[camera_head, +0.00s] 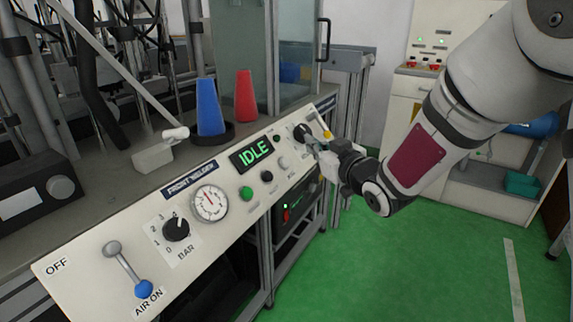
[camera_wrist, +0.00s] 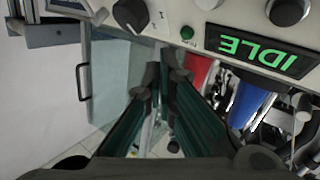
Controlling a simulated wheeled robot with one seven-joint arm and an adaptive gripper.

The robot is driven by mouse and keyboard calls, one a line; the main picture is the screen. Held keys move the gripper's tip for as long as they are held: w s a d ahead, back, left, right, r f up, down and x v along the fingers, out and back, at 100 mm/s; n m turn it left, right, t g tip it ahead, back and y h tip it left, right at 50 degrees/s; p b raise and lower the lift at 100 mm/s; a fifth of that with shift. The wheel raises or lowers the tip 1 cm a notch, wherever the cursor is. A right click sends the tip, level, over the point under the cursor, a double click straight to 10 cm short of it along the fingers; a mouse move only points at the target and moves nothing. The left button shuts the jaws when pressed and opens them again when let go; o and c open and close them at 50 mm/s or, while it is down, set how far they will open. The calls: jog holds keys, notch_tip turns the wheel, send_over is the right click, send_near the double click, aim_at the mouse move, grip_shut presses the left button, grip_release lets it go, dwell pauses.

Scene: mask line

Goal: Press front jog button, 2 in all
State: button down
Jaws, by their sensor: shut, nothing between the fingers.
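The front welder panel (camera_head: 205,205) carries several controls under a lit IDLE display (camera_head: 251,153). They include a green button (camera_head: 247,193), a black button (camera_head: 267,176) and a pale button (camera_head: 283,163). Their labels are too small to read, so I cannot tell which is the jog button. My gripper (camera_head: 314,147) is shut and empty at the panel's right end, close to a black selector knob (camera_head: 302,132).
An air lever (camera_head: 130,268), pressure knob (camera_head: 176,229) and gauge (camera_head: 210,203) fill the panel's left part. Blue (camera_head: 209,107) and red (camera_head: 245,97) cones stand behind the panel. A glass guard with a handle (camera_head: 325,40) rises behind. Green floor (camera_head: 390,265) is clear in front.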

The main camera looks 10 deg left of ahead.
jog(key=w+a+f+b, duration=0.1)
jog(key=a+f+b, duration=0.2)
jog(key=a+f, duration=0.1)
jog(key=shift+w+a, duration=0.35)
jog(key=shift+a+f, duration=0.1)
jog(key=shift+f, duration=0.05)
dwell(1.3)
jog(key=shift+w+a+f+b, duration=0.1)
jog(key=shift+a+f+b, duration=0.1)
jog(key=shift+b, duration=0.35)
jog(key=shift+w+a+f+b, duration=0.1)
jog(key=shift+a+f+b, duration=0.15)
jog(key=shift+a+b, duration=0.15)
dwell(0.5)
jog(key=shift+d, duration=0.1)
jog(key=shift+s+d+r, duration=0.25)
jog(key=shift+d+r, duration=0.3)
jog(key=shift+d, duration=0.1)
dwell(0.4)
jog(key=shift+s+d+r+p, duration=0.2)
jog(key=shift+d+r+p, duration=0.05)
jog(key=shift+d+r, duration=0.35)
jog(key=shift+s+d+r+p, duration=0.2)
jog(key=shift+s+d+r, duration=0.05)
jog(key=shift+d+r, duration=0.25)
jog(key=shift+s+d+r+p, duration=0.25)
jog(key=shift+d+r, duration=0.25)
jog(key=shift+d, duration=0.15)
